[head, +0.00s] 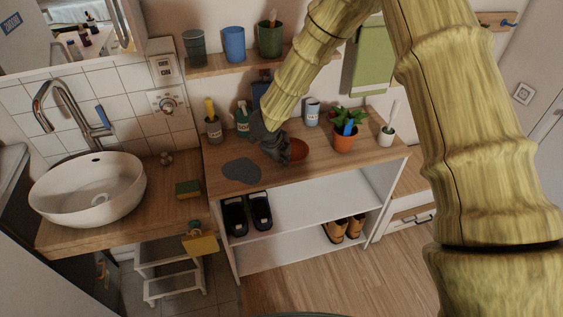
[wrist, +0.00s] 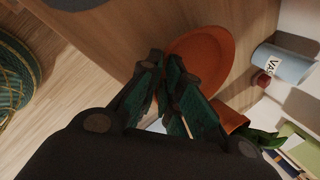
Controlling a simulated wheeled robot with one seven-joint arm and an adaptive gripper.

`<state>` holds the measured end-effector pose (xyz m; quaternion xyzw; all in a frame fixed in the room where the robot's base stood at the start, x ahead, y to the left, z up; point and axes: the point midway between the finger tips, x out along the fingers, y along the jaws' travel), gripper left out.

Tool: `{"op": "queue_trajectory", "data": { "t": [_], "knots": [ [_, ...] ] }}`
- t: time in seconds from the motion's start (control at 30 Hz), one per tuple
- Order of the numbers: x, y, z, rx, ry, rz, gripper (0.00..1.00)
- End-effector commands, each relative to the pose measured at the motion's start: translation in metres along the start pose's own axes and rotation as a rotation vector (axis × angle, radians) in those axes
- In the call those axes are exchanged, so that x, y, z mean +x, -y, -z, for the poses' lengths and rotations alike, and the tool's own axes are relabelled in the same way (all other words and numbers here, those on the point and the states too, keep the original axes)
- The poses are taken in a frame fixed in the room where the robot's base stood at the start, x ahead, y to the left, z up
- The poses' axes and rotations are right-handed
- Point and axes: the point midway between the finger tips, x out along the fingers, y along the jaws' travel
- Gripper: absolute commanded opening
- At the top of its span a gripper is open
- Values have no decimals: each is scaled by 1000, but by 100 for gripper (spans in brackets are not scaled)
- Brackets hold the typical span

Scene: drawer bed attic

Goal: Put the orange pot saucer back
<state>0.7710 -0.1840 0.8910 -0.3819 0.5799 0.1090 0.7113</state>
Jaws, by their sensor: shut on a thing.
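The orange pot saucer (head: 299,149) is at the wooden top of the shelf unit, just left of the potted plant. It shows as a round orange dish in the wrist view (wrist: 208,55). My gripper (head: 283,152) is at the saucer's left side, and its fingers (wrist: 166,72) are shut on the saucer's rim. The fingers hide part of that rim. I cannot tell whether the saucer rests on the wood or is slightly raised. The orange pot (head: 344,143) with a green plant stands to the right, apart from the saucer.
A dark grey mat (head: 241,171) lies on the wooden top (head: 222,152) at left. Bottles stand along the back, with a pale blue can (head: 312,112) behind the saucer. A white pot (head: 386,135) stands at the right end. Shoes sit on the shelf below.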

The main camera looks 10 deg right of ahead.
Motion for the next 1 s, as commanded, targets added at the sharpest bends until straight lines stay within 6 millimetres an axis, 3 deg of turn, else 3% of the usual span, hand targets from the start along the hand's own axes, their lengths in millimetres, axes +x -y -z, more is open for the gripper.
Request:
{"op": "queue_trajectory", "data": {
  "t": [0.43, 0.73, 0.8, 1.0],
  "knots": [
    [31, -14, 1, -3, 0, -1, 0],
    [34, -15, 1, -1, 0, -1, 0],
    [33, -15, 1, -1, 0, -1, 16],
    [33, -15, 1, -1, 0, -1, 16]
  ]
}}
